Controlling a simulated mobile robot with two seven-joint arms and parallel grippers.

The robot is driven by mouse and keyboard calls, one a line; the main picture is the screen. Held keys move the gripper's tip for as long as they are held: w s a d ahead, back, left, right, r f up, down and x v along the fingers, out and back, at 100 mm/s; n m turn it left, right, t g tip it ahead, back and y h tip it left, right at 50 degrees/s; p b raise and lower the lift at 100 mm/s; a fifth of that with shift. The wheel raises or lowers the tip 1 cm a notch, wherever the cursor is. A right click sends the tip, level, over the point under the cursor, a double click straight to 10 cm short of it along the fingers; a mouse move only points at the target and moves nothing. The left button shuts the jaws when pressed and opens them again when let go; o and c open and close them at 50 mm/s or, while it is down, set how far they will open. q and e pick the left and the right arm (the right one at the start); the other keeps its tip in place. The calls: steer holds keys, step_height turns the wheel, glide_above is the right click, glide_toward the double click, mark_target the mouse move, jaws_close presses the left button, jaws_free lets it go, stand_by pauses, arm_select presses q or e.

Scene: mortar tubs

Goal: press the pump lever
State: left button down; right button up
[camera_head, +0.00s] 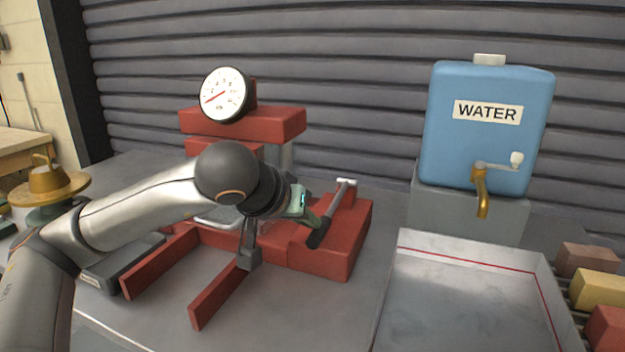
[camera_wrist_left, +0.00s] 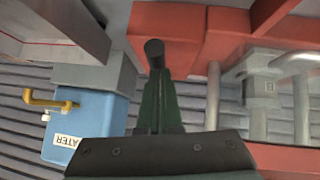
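The pump lever (camera_head: 320,232) has a black grip and a bright metal rod; it slants up to the right over the red block at the press's right side. My left gripper (camera_head: 312,216) is at the grip, with its green fingers pointing down to the right. In the left wrist view the green fingers (camera_wrist_left: 160,100) are together, and the black grip (camera_wrist_left: 154,50) shows end-on right at their tips. I cannot tell whether the tips press on it or only lie close. The pressure gauge (camera_head: 224,95) sits on the red press frame (camera_head: 245,121). My right gripper is not in view.
A blue water tank (camera_head: 487,132) with a brass tap stands on a grey block at the right. A shallow metal tray (camera_head: 470,300) lies in front of it, with several bricks (camera_head: 597,288) beside it. My arm hides part of the press.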

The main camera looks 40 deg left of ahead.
arm_select(q)
steer(key=w+r+p+v, duration=0.1)
steer(key=p+v, duration=0.2)
steer(key=v, duration=1)
steer(key=shift+a+r+p, duration=0.2)
steer(key=shift+a+p, duration=0.15)
steer(key=shift+a, duration=0.05)
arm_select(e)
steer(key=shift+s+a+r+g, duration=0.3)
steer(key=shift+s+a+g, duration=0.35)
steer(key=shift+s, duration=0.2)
arm_select(q)
steer(key=shift+w, duration=0.2)
